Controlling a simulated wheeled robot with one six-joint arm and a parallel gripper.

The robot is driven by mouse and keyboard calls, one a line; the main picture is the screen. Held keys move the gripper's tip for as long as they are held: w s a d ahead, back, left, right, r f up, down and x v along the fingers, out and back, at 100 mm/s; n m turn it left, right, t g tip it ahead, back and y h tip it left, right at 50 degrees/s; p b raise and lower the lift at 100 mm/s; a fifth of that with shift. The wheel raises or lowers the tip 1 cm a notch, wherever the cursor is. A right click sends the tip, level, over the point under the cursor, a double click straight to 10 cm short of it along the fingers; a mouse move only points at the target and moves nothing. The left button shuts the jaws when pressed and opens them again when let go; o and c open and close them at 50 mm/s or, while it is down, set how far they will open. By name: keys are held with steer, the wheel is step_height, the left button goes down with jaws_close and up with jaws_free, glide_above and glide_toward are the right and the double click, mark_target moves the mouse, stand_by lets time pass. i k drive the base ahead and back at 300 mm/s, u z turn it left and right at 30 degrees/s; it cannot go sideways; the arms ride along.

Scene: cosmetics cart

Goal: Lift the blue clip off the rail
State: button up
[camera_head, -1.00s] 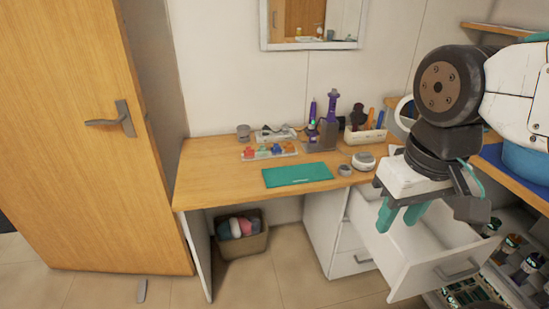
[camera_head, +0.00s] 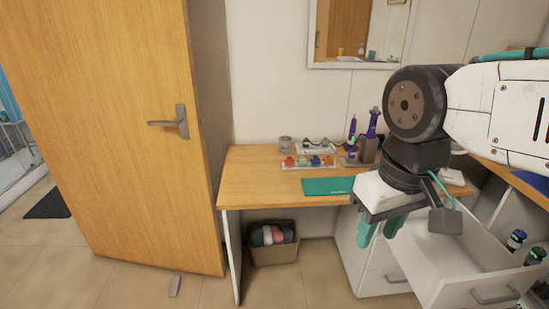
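My gripper (camera_head: 377,236) points down at the right, over the front of the desk and the open drawer. Its two teal fingers are apart with nothing between them. It is well to the right of the rail and nearer to me.
The desk (camera_head: 262,186) has bare room at its left front. A teal mat (camera_head: 328,186) lies right of centre. Purple-handled tools (camera_head: 372,124) stand behind it. An open drawer (camera_head: 440,252) sticks out at the lower right. A wooden door (camera_head: 110,150) stands left; a basket (camera_head: 275,253) sits under the desk.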

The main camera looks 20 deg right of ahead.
mark_target(315, 160)
steer(key=u, duration=0.25)
steer(key=i, duration=0.75)
steer(key=z, duration=0.45)
steer(key=i, duration=0.95)
steer(key=z, duration=0.65)
